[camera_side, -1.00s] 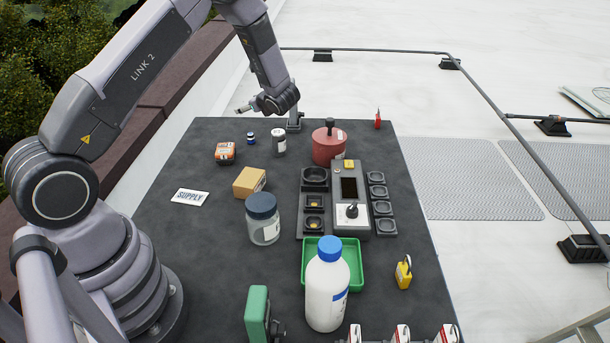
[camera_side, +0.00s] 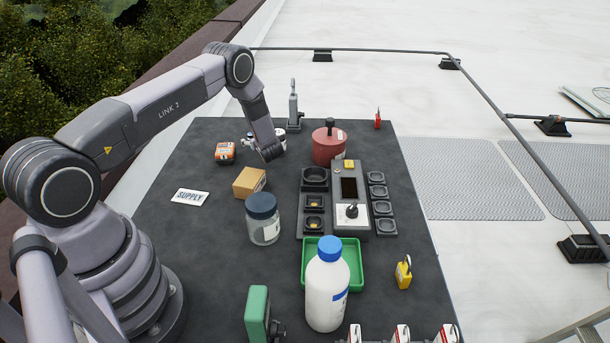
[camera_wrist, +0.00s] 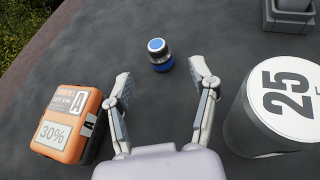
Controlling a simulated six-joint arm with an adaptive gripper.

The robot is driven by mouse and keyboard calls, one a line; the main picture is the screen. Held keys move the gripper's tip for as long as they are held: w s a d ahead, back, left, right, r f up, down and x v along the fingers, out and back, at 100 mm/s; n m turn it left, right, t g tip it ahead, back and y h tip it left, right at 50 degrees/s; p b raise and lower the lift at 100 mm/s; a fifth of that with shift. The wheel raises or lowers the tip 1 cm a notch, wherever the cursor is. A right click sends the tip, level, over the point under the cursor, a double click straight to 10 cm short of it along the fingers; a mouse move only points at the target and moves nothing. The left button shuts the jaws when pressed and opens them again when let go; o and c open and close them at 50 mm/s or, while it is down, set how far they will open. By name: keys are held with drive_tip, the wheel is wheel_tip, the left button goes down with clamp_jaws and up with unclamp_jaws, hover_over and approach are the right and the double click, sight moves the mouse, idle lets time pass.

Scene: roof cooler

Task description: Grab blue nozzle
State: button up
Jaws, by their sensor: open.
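The blue nozzle (camera_wrist: 159,55) is a small blue and silver cylinder standing on the dark table. In the wrist view it is ahead of my gripper (camera_wrist: 163,82), roughly centred between the two fingertips and a little beyond them. The fingers are spread wide with nothing between them. In the side view the nozzle is mostly hidden by my gripper (camera_side: 251,142), which is low over the table's far left part. I cannot tell the exact height of the fingertips above the table.
An orange box marked 30% (camera_wrist: 70,124) stands close to my left finger. A white and grey cylinder marked 25 (camera_wrist: 280,105) stands close to my right finger. A cardboard box (camera_side: 249,182) and a red canister (camera_side: 328,149) are farther off.

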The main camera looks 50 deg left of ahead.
drive_tip(key=x, duration=0.5)
drive_tip(key=shift+a+f, duration=0.1)
drive_tip(key=shift+a, duration=0.1)
drive_tip(key=shift+c, duration=0.2)
clamp_jaws()
